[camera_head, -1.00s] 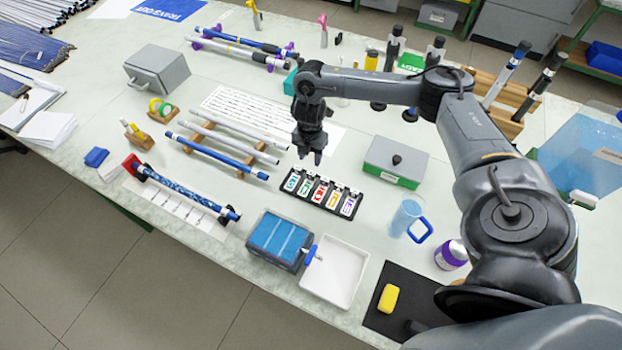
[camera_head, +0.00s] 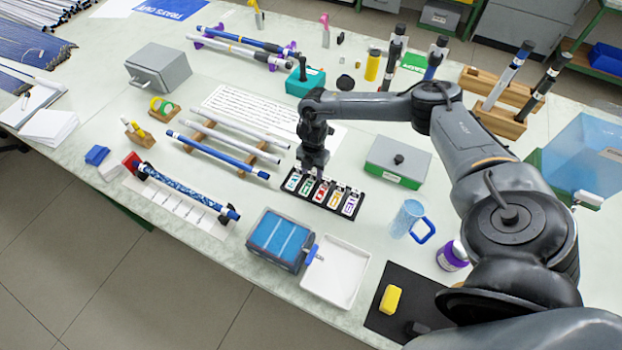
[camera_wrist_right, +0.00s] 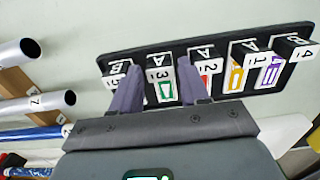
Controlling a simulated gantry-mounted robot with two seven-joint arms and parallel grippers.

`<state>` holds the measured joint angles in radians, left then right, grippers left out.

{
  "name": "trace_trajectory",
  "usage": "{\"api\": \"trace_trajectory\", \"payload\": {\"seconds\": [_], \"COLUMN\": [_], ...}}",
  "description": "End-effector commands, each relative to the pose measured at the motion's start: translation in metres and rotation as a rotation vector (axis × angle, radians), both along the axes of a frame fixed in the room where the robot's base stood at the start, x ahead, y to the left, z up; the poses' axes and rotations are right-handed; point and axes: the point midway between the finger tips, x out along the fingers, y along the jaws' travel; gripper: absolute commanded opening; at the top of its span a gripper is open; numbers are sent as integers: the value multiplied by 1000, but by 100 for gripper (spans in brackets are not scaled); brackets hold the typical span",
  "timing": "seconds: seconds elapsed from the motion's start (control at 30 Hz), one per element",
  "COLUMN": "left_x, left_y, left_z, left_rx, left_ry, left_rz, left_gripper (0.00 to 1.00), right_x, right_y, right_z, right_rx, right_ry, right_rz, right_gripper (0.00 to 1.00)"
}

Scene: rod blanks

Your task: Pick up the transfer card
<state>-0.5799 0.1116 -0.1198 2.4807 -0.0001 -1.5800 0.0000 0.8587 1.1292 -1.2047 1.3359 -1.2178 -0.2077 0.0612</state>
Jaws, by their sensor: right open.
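A black rack (camera_wrist_right: 221,76) on the table holds a row of several small white transfer cards with coloured marks and black tabs. In the head view, my right gripper (camera_head: 314,172) is low over the back edge of the rack, toward its left half. In the right wrist view, my right gripper (camera_wrist_right: 162,90) is open, its two grey fingers on either side of the green-marked card (camera_wrist_right: 164,89). I cannot tell whether they touch it. The orange-marked card (camera_wrist_right: 236,78) and the purple-marked card (camera_wrist_right: 271,72) are to the right. My left gripper is not in view.
Silver and blue rods (camera_head: 223,155) lie on a wooden stand left of the rack. A grey-and-green box (camera_head: 398,160) stands to its right. A white tray (camera_head: 337,272) and a blue-topped box (camera_head: 280,238) are in front.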

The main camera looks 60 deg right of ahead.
Motion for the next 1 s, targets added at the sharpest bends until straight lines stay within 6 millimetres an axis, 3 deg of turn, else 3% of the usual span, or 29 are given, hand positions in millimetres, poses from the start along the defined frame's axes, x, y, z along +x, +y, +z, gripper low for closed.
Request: {"api": "trace_trajectory", "payload": {"seconds": [0.17, 0.43, 0.77, 1.0], "left_x": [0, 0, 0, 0], "left_y": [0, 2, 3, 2], "left_z": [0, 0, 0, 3], "left_rx": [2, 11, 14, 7], "left_ry": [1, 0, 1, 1], "left_rz": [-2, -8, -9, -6], "left_gripper": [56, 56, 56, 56], "right_x": [0, 0, 0, 0], "right_y": [0, 0, 0, 0], "right_z": [0, 0, 3, 23], "right_rx": [0, 0, 0, 0], "right_ry": [0, 0, 0, -1], "right_rz": [0, 0, 0, 1], "right_gripper": [42, 2, 2, 2]}}
